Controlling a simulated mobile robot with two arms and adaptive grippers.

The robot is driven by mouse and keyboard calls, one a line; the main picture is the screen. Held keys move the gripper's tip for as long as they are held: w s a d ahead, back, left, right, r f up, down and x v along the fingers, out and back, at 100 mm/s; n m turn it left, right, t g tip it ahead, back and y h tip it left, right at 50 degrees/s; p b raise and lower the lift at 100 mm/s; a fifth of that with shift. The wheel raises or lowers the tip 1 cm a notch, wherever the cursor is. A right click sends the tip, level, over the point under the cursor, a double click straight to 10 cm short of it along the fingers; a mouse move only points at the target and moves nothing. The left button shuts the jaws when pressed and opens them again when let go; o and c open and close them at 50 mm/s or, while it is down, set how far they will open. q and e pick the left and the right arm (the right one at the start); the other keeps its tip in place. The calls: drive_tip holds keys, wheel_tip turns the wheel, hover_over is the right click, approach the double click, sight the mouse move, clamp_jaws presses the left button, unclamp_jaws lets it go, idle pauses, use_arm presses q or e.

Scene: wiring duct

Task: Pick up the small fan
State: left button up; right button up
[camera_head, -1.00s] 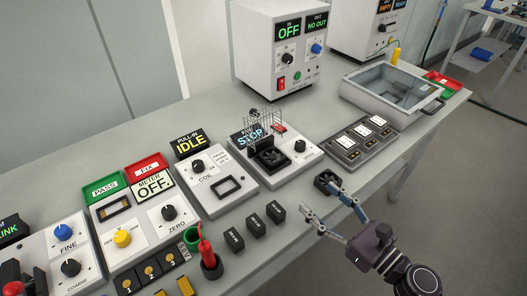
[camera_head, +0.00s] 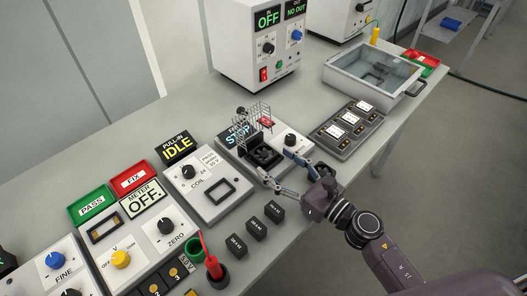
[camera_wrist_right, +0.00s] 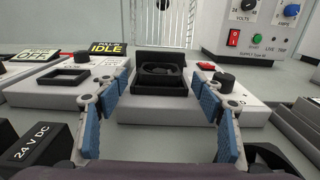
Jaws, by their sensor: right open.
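A small black fan (camera_head: 264,154) sits in the black nest of the white fan tester with the STOP display; it also shows in the right wrist view (camera_wrist_right: 160,70). A second dark fan-like square (camera_head: 323,168) lies on the table, partly hidden behind my right gripper; its edge shows at the lower right of the wrist view (camera_wrist_right: 270,158). My right gripper (camera_head: 274,163) is open and empty, its blue-padded fingers spread before the tester's nest, the nested fan between them in the wrist view (camera_wrist_right: 162,92). My left gripper is not in view.
A wire guard (camera_head: 255,118) stands behind the nest. Several black blocks (camera_head: 256,228) lie in front of the coil tester (camera_head: 208,192). A grey panel (camera_head: 346,130) and a clear-lidded box (camera_head: 372,78) are at right. The power supply (camera_head: 258,45) stands behind.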

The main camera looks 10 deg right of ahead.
sight(263, 153)
drive_tip(key=shift+w+a+r+p, duration=0.3)
drive_tip(key=shift+w+p, duration=0.1)
drive_tip(key=shift+w, duration=0.1)
drive_tip(key=p+x, duration=0.1)
drive_tip(key=x, duration=0.2)
drive_tip(key=shift+w+a, duration=0.15)
drive_tip(key=shift+w, duration=0.1)
drive_tip(key=shift+w+a+f, duration=0.15)
drive_tip(key=shift+w+a, duration=0.1)
drive_tip(key=shift+w, duration=0.05)
drive_tip(key=shift+s+d, duration=0.1)
drive_tip(key=shift+c, duration=0.2)
drive_tip(key=c, duration=1.2)
